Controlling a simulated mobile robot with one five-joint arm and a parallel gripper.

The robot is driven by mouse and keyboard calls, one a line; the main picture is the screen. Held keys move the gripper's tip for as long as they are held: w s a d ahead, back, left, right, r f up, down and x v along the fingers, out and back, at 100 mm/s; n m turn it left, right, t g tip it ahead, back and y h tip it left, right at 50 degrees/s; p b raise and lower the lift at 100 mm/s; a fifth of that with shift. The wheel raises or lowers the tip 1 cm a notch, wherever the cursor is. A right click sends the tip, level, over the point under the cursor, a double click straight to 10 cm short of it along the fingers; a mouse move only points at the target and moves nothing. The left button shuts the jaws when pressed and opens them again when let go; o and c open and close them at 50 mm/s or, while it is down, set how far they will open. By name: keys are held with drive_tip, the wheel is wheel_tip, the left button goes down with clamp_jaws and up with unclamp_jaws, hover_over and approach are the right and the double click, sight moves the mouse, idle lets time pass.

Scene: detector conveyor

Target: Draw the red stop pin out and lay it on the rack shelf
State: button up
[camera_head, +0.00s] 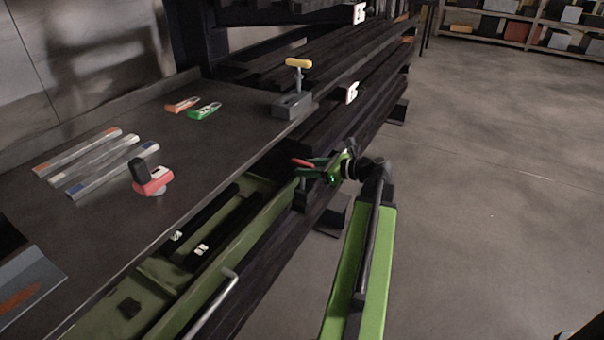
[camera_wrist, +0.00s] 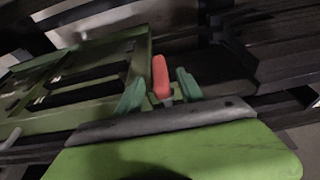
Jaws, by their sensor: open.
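The red stop pin (camera_head: 302,162) shows a rounded red handle at the front of the dark rack, by the corner of the green drawer. In the wrist view the red pin (camera_wrist: 160,74) stands between my two green fingers, with a grey part at its foot. My gripper (camera_head: 314,169) is open, a finger on each side of the pin, with gaps visible. Whether the fingertips reach level with the handle is hard to tell. The pin's lower end is hidden. I cannot tell which dark level is the rack shelf; a dark slatted level (camera_head: 330,50) lies behind.
A dark worktop (camera_head: 105,205) holds a red block with a black knob (camera_head: 152,178), several flat bars, orange and green clips (camera_head: 204,111), and a yellow-handled grey block (camera_head: 292,104). The open green drawer (camera_head: 262,222) holds black bars.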

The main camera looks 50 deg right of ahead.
sight(295, 165)
drive_tip(key=b+x, duration=0.1)
drive_tip(key=x, duration=0.4)
drive_tip(key=shift+w+d, duration=0.1)
drive_tip(key=shift+w, duration=0.1)
clamp_jaws()
